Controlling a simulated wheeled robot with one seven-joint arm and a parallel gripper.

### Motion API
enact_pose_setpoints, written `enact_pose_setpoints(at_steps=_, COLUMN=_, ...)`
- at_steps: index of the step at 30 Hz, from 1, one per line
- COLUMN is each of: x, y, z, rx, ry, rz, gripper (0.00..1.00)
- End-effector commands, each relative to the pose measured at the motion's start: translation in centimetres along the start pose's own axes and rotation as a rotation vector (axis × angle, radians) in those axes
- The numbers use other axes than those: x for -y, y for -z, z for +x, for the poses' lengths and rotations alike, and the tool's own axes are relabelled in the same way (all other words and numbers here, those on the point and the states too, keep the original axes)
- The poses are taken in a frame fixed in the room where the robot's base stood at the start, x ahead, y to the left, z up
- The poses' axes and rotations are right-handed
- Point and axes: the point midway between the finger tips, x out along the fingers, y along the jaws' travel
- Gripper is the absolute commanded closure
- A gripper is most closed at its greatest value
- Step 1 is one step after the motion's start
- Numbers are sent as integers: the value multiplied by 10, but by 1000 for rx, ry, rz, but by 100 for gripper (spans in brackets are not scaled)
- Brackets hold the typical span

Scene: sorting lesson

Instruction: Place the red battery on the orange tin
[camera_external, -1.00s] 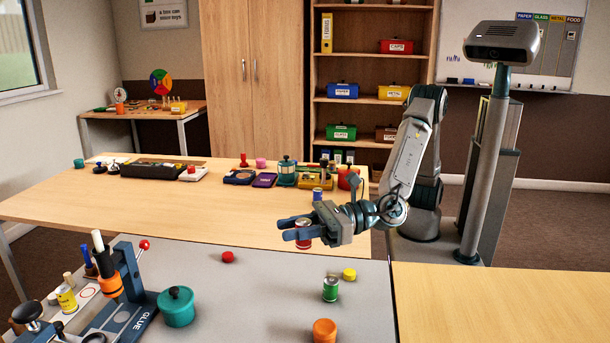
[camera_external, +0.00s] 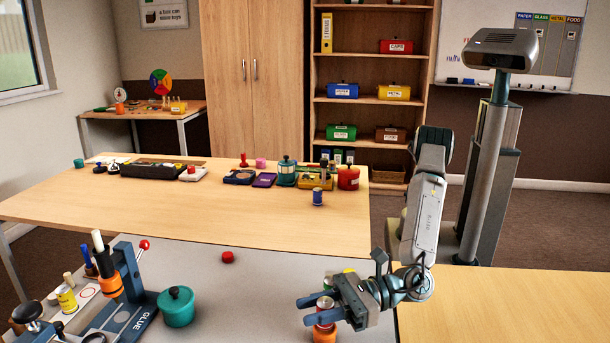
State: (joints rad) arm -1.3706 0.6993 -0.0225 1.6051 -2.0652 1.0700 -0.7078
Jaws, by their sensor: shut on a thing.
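My gripper (camera_external: 311,310) is shut on the red battery (camera_external: 325,304), a small upright cylinder with a pale metal top. It holds the battery directly above the orange tin (camera_external: 323,336), at the front of the grey table. The fingers hide part of both. I cannot tell whether the battery's bottom touches the tin or is slightly apart from it.
A green battery (camera_external: 329,284) and a yellow piece (camera_external: 348,271) stand just behind my gripper, partly hidden. A blue battery (camera_external: 318,197) stands on the wooden table.

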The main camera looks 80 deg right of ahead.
Motion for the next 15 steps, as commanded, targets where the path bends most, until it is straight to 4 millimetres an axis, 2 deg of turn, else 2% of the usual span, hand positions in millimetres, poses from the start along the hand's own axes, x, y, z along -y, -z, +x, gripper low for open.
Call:
enact_pose_setpoints(at_steps=12, x=0, y=8, z=0, rx=2, ry=0, rz=1, gripper=96)
enact_pose_setpoints(at_steps=13, x=0, y=6, z=0, rx=2, ry=0, rz=1, gripper=62)
enact_pose_setpoints(at_steps=15, x=0, y=6, z=0, rx=2, ry=0, rz=1, gripper=49)
